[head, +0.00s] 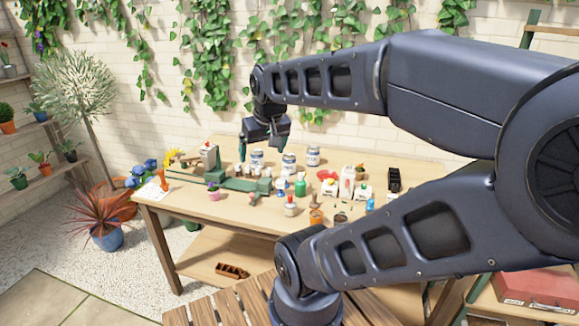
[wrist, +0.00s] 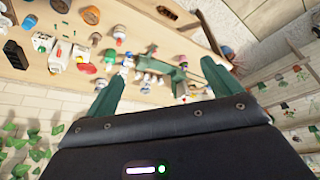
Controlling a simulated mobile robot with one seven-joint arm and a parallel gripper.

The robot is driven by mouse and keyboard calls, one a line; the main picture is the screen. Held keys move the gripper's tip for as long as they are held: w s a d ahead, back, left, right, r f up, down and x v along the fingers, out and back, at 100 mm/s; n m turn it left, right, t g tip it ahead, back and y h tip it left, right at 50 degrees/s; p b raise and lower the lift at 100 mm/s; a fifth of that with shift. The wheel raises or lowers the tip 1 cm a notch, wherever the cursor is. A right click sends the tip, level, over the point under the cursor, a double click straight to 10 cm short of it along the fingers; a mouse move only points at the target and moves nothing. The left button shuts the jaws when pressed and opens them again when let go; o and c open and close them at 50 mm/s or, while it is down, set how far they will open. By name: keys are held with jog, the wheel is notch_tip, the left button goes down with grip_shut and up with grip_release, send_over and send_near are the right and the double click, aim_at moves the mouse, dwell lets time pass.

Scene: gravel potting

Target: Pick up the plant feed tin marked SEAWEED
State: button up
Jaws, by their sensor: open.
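Three pale tins with dark bands stand towards the back of the wooden table: a left tin (head: 257,159), a middle tin (head: 289,163) and a right tin (head: 313,155). Their labels are too small to read, so I cannot tell which is marked SEAWEED. My gripper (head: 264,149) is open and empty. In the head view it hangs over the back of the table, by the left tin. In the wrist view its green fingers (wrist: 158,82) are spread wide. Small pale items show between and beyond them, too small to identify.
The table (head: 190,205) is crowded. A green stand (head: 235,184) is left of the tins; a green bottle (head: 300,186), a white carton (head: 347,181) and a black tray (head: 394,178) are right and front. An ivy-hung wall stands behind.

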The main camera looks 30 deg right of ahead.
jog(key=w+d+m+h, duration=0.1)
jog(key=w+d, duration=0.2)
jog(key=w, duration=0.4)
jog(key=w+d+m+h, duration=0.1)
jog(key=w+d, duration=0.2)
jog(key=w, duration=0.4)
jog(key=m+g, duration=0.1)
jog(key=m, duration=0.4)
send_over(289, 158)
jog(key=s+a, duration=0.1)
jog(key=s, duration=0.1)
notch_tip(289, 158, down, 27)
jog(key=shift+w+f, duration=0.1)
jog(key=x, duration=0.5)
jog(key=shift+w+f, duration=0.1)
jog(key=shift+w, duration=0.05)
jog(key=shift+h, duration=0.3)
jog(key=shift+w+x, duration=0.1)
jog(key=shift+x, duration=1.2)
jog(key=shift+w+x, duration=0.15)
jog(key=shift+x, duration=1.15)
jog(key=shift+d, duration=0.15)
jog(key=c, duration=1.3)
